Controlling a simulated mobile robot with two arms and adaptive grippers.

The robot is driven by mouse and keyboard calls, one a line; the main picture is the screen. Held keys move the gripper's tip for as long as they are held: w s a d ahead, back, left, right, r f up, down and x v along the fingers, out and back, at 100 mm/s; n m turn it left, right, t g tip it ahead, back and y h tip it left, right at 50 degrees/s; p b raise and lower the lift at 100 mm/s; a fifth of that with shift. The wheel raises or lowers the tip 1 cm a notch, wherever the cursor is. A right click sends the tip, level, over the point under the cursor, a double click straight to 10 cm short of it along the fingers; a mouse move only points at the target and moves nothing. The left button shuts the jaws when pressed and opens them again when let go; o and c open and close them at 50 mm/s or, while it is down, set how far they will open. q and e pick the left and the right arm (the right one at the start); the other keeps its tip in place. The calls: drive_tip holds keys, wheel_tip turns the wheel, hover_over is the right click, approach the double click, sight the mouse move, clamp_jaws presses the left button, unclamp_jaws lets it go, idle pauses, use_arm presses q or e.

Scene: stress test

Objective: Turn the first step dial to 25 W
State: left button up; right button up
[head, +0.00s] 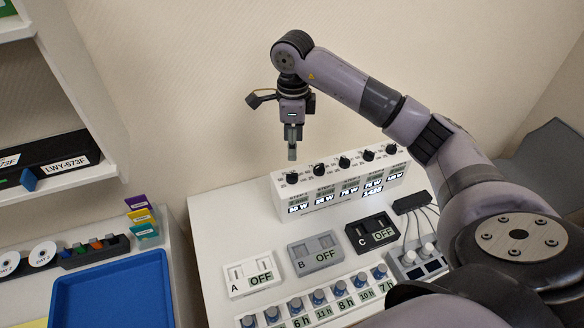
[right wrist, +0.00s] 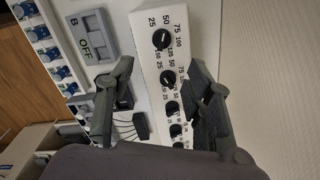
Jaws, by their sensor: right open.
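A white step box (head: 283,200) stands on the white table against the wall, with a row of several black dials on its top. The first step dial (head: 292,178) is at its left end; it also shows in the right wrist view (right wrist: 161,39) with a white pointer mark and printed numbers around it. The display under it seems to read 50 W. My right gripper (head: 292,155) hangs fingers down above the box's left end, apart from the dial. In the right wrist view its fingers (right wrist: 160,68) are spread, with nothing between them. My left gripper is out of view.
Switch boxes A (head: 250,277), B (head: 315,254) and C (head: 371,235), each showing OFF, stand in front of the step box. A row of blue knobs (head: 319,297) lies nearer. A black block with cables (head: 411,202) is to the right. A blue tray (head: 110,290) is at left.

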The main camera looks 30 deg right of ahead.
sight(292, 174)
wheel_tip(292, 174, down, 10)
drive_tip(key=shift+w+r+p, duration=0.15)
drive_tip(key=shift+p, duration=1.05)
drive_tip(key=shift+f, duration=0.55)
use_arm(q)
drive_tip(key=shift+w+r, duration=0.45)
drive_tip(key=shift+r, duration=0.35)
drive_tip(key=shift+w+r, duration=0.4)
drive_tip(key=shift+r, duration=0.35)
use_arm(e)
clamp_jaws()
